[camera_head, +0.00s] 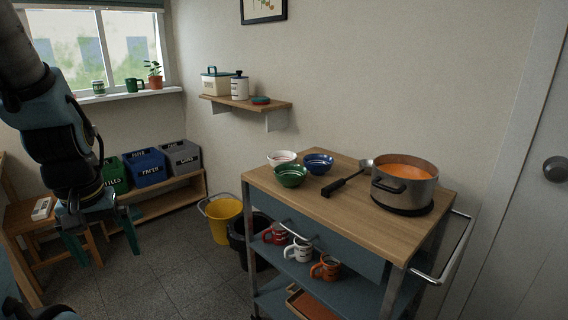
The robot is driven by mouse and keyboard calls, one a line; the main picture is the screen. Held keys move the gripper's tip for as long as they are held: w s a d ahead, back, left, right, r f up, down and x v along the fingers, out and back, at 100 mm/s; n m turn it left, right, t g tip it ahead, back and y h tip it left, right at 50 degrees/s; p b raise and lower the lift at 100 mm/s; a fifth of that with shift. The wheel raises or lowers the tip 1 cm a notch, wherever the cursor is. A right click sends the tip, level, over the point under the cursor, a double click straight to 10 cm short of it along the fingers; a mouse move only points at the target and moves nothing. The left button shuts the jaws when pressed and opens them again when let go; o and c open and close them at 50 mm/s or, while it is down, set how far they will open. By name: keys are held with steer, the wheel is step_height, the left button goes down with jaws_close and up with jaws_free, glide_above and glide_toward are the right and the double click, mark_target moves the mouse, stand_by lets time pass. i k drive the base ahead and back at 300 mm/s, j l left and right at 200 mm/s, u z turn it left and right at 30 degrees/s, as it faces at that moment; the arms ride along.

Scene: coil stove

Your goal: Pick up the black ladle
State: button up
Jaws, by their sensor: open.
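The black ladle (341,182) lies on the wooden top of the cart (400,232). Its thick black handle points to the front left, and its metal bowl end (366,164) is toward the back right, close to the pot. My gripper (104,255) hangs at the left of the view, pointing down, with its green fingers apart and nothing between them. It is well to the left of the cart, far from the ladle.
A pot of orange soup (404,183) stands right of the ladle. White (282,158), green (290,175) and blue (318,163) bowls stand left of it. A wall shelf (246,103) hangs behind. Yellow (222,219) and black buckets stand left of the cart. The cart's front top is clear.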

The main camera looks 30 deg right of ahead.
mark_target(364, 165)
steer(key=i+l+z, duration=0.2)
steer(key=i, duration=0.25)
steer(key=i+l+z, duration=0.2)
steer(key=i, duration=0.3)
steer(key=i+l+z, duration=0.2)
steer(key=i, duration=0.25)
